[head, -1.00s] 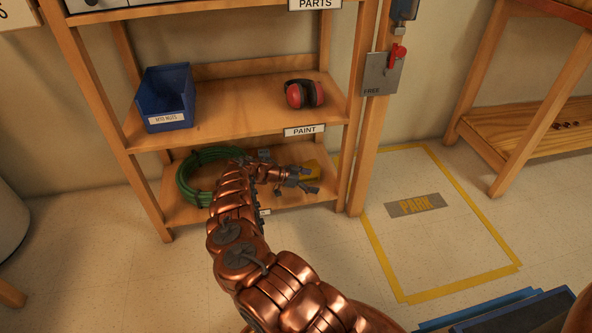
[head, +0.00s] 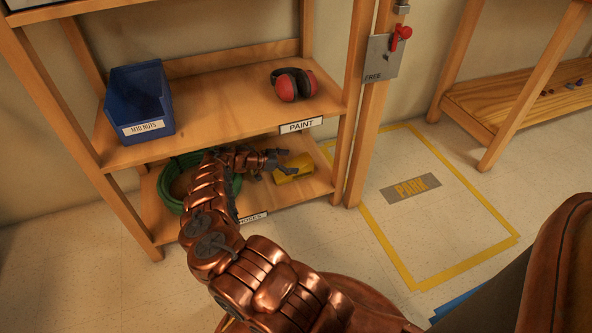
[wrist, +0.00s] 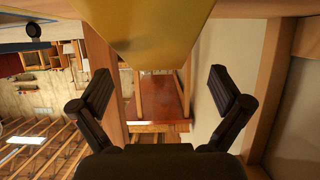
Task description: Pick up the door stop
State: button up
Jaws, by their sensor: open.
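The door stop, a yellow block (head: 296,167), lies on the bottom shelf, toward its right side. In the wrist view the yellow block (wrist: 155,25) fills the top middle, close and ahead of the fingertips. My gripper (head: 272,164) is just left of it in the head view, reaching in over the bottom shelf. The fingers are spread wide and empty in the wrist view (wrist: 163,90). My gripper covers part of the block's left end in the head view.
A green hose coil (head: 172,181) lies left of my arm on the bottom shelf (head: 255,204). The middle shelf (head: 215,100), close above, holds a blue bin (head: 139,103) and red earmuffs (head: 295,84). A wooden post (head: 368,125) stands at the right.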

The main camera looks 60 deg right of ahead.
aim_at(299, 162)
jog(key=b+x, duration=0.1)
jog(key=x, duration=0.3)
jog(key=shift+s+a+f, duration=0.1)
jog(key=shift+s+a, duration=0.05)
jog(key=c, duration=1.7)
jog(key=shift+r, duration=0.2)
